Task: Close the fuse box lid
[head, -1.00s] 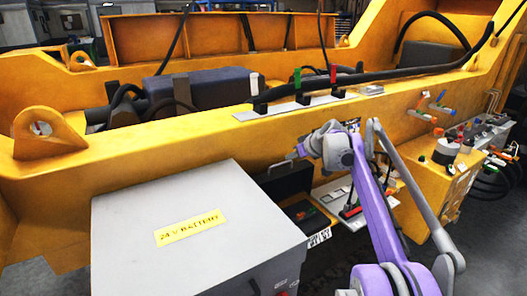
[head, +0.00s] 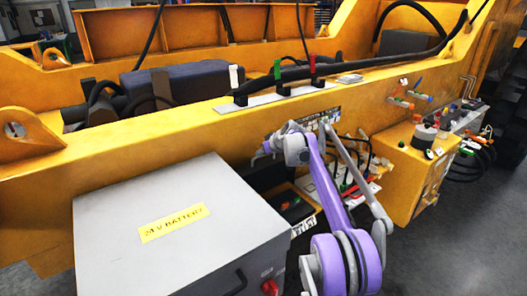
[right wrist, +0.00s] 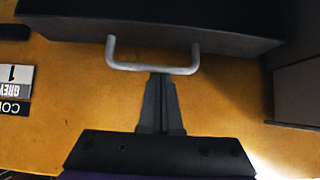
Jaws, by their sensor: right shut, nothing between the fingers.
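The fuse box (head: 292,208) is a dark open box just right of the grey battery box in the head view, with coloured parts inside. My right arm hides part of it, and its raised lid is mostly hidden behind my gripper. In the right wrist view the black lid (right wrist: 185,28) fills the top, with a grey U-shaped handle (right wrist: 152,69) on it. My right gripper (right wrist: 160,78) is shut and empty, its tips at the handle's lower bar; I cannot tell whether they touch it. The right gripper also shows in the head view (head: 264,153). My left gripper is out of view.
The grey battery box (head: 175,225) with a yellow label stands left of the fuse box. A yellow machine beam (head: 150,135) runs behind, carrying coloured levers. A yellow block (head: 415,170) with fittings and cables stands to the right. Grey floor is free at lower right.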

